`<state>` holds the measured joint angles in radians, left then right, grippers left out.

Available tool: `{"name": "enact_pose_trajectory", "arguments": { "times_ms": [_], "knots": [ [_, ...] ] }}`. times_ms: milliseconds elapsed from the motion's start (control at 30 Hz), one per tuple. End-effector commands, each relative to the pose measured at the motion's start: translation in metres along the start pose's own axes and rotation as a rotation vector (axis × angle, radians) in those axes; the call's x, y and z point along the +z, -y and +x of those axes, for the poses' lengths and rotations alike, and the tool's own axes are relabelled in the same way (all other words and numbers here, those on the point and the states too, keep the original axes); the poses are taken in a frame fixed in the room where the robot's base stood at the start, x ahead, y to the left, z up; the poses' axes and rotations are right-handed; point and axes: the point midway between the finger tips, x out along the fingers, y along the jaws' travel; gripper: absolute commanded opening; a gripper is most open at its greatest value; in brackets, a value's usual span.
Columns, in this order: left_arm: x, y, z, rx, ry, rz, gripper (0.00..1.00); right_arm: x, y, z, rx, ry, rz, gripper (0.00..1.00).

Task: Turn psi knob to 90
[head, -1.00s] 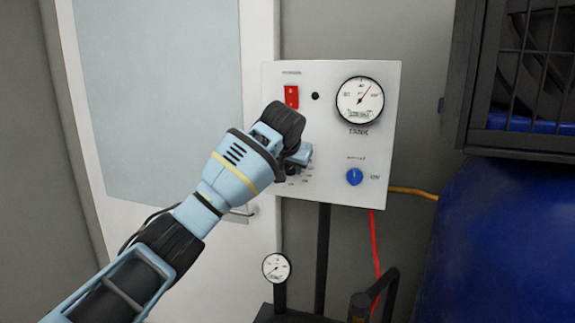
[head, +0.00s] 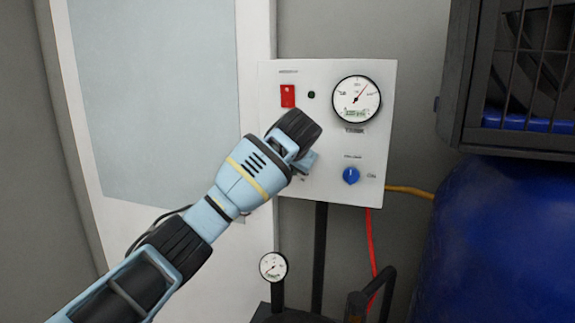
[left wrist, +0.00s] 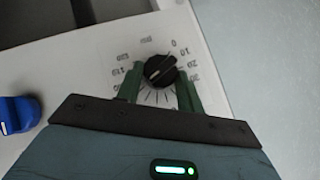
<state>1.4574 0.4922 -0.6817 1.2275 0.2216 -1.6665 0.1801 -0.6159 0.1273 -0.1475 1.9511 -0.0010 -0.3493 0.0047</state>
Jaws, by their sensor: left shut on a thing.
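The black psi knob (left wrist: 160,70) sits on the white panel in the left wrist view, inside a ring of printed numbers. A pale line crosses its face, slanting up to the right; I cannot tell which number it marks. My left gripper (left wrist: 158,85) is shut on the knob, with a green finger on either side. In the head view my left gripper (head: 303,163) is at the lower left of the control panel (head: 330,130), and its body hides the knob. My right gripper is not in view.
The panel also carries a red switch (head: 287,96), a tank gauge (head: 356,102) and a blue knob (head: 351,176). A small gauge (head: 273,266) stands below. A blue tank (head: 500,240) and dark fan housing (head: 520,80) are at the right.

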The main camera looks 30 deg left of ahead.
Motion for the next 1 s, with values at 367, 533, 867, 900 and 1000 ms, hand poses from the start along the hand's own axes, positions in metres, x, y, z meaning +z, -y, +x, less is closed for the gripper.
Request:
{"name": "enact_pose_trajectory", "arguments": {
  "times_ms": [367,533,867,900,1000],
  "knots": [
    [0.0,0.0,0.0,0.0,-0.001,-0.001,0.59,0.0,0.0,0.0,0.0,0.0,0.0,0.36],
    [0.0,0.0,-0.002,0.001,-0.001,-0.001,0.59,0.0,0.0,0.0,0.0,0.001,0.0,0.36],
    [-0.001,0.0,-0.046,0.002,-0.005,-0.001,0.59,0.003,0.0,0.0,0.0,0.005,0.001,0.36],
    [-0.001,0.0,-0.052,0.002,-0.004,-0.001,0.59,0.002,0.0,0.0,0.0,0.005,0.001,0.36],
    [-0.001,0.001,-0.065,0.001,-0.003,-0.002,0.59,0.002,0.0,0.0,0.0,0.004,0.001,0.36]
  ]
}}
